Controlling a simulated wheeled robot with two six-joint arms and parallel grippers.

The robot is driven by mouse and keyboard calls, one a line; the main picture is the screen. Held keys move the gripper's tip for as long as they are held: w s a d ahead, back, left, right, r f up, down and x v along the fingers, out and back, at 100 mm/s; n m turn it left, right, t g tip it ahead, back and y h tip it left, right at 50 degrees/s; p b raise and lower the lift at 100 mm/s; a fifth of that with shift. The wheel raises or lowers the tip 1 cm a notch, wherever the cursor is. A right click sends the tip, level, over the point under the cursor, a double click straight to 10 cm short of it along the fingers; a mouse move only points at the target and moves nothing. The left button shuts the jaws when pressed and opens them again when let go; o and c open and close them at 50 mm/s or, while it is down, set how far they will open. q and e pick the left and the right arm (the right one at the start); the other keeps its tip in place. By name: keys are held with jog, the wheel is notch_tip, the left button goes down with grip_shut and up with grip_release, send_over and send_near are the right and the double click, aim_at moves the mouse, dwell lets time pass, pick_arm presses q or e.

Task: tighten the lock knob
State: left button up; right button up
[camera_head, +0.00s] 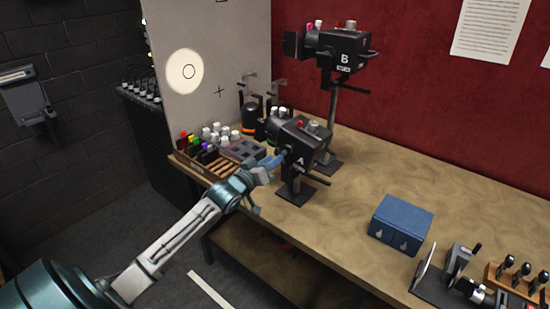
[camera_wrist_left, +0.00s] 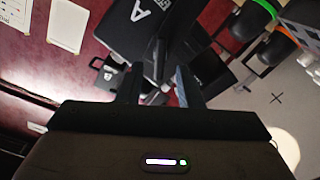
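A black spotlight marked A (camera_head: 304,141) stands on a short post with a square base (camera_head: 295,193) near the table's front left edge. It also shows upside down in the wrist view (camera_wrist_left: 140,14). My left gripper (camera_head: 268,177) is at the left side of this lamp, close to its mount. In the wrist view my left gripper's fingers (camera_wrist_left: 157,80) are spread apart. A dark part of the mount (camera_wrist_left: 160,58) shows between and beyond them; I cannot tell whether they touch it. I cannot clearly make out the lock knob. My right gripper is not in view.
A taller spotlight marked B (camera_head: 345,58) stands behind on a post. A wooden rack of coloured markers (camera_head: 200,165) and a grey tray (camera_head: 240,151) lie left of lamp A. A blue box (camera_head: 401,222) is to the right. The table (camera_head: 400,160) between is clear.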

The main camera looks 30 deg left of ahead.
pick_arm(q)
jog(key=shift+w, duration=1.15)
grip_shut()
jog(key=shift+d+f+m+b, duration=0.15)
jog(key=shift+m+b, duration=1.7)
jog(key=shift+m, duration=2)
jog(key=shift+d+f+m+b, duration=0.1)
jog(key=shift+m+b, duration=1.8)
jog(key=shift+m, duration=2)
jog(key=shift+d+f+m+b, duration=0.15)
jog(key=shift+m+b, duration=1.7)
jog(key=shift+m, duration=2)
jog(key=shift+r, duration=0.1)
